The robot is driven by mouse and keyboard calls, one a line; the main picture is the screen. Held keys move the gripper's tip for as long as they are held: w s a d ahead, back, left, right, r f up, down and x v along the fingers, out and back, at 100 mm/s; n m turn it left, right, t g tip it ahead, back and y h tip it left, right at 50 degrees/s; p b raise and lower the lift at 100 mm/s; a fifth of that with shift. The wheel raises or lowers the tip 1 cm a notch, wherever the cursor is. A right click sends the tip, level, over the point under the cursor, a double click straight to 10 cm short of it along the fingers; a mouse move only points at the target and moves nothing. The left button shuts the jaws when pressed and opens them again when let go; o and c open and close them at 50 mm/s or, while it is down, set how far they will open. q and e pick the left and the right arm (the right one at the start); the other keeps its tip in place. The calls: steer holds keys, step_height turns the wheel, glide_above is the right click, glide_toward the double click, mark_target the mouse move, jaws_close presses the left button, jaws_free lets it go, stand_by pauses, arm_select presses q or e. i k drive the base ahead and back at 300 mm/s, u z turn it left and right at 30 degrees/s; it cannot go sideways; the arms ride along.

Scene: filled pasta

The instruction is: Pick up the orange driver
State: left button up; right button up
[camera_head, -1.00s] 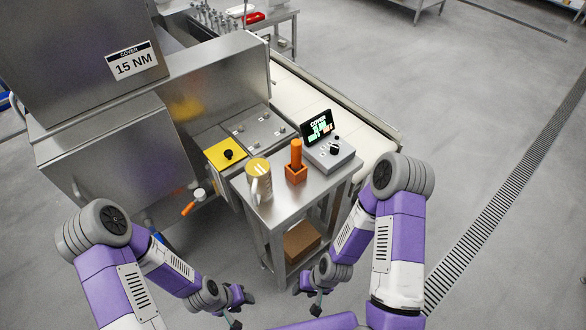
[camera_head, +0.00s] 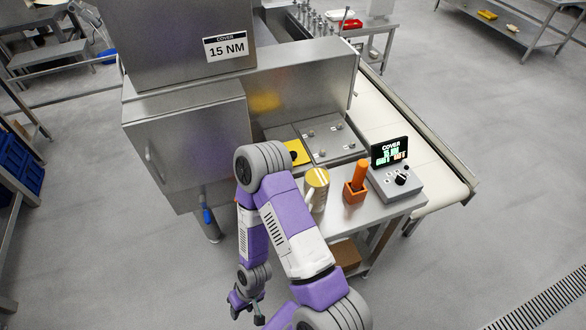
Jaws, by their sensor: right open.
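The orange driver (camera_head: 360,174) stands upright in a small orange holder (camera_head: 355,194) on the steel side table (camera_head: 398,206). My right gripper (camera_head: 246,309) hangs low at the bottom centre of the head view, below and left of the table. It is open, empty and well apart from the driver. My left gripper is out of view.
A metal canister with a yellow top (camera_head: 317,180) stands left of the holder. A grey control box with a screen (camera_head: 397,182) stands right of it. Behind are a steel machine labelled 15 NM (camera_head: 190,150) and a conveyor (camera_head: 420,155). Open floor lies to the right.

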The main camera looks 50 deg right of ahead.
mark_target(360, 171)
steer(key=u, duration=1.55)
steer(key=k, duration=1.1)
steer(key=z, duration=1.9)
